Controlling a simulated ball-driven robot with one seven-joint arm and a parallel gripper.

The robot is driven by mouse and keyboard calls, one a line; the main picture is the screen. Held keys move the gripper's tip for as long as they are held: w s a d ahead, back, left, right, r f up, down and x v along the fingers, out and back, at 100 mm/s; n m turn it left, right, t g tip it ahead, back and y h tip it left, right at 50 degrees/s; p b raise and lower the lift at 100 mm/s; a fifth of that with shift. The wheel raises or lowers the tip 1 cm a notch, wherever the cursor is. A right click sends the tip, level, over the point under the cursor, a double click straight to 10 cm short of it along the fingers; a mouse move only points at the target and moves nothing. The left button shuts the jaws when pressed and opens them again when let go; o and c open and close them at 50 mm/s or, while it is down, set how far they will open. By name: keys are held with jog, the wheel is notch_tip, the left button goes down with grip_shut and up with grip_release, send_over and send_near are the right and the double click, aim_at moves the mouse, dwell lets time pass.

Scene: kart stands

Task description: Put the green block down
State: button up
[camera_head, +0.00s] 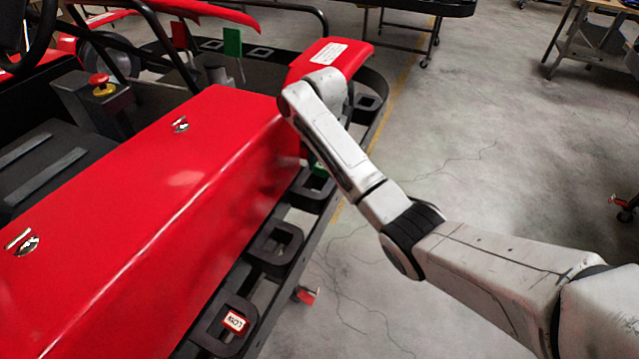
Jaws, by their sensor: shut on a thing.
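A small part of a green block (319,170) shows just beyond the edge of my arm, over the dark side rail of the red kart. My arm hides most of it. My gripper (304,162) is largely hidden behind my arm and the red bodywork; only a pale bit shows beside the green block. It is shut on the green block, low by the rail. I cannot tell whether the block touches the rail.
The rail (253,291) has several square-framed pockets; a red-and-white labelled block (235,322) sits in the nearest. The red side panel (160,190) rises left of it. A green plate (232,42) stands farther back. Concrete floor (440,130) is open on the right.

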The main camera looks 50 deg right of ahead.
aim_at(320, 184)
jog(key=shift+w+d+f, duration=0.1)
jog(key=shift+w+f, duration=0.55)
jog(key=shift+w+f+p, duration=0.1)
jog(key=shift+f+p, duration=0.25)
jog(key=shift+f, duration=1.35)
jog(key=shift+f, duration=0.15)
jog(key=o, duration=1)
notch_tip(320, 184, up, 11)
jog(key=shift+f+p, duration=0.1)
jog(key=shift+p, duration=0.45)
jog(key=shift+r+p, duration=0.8)
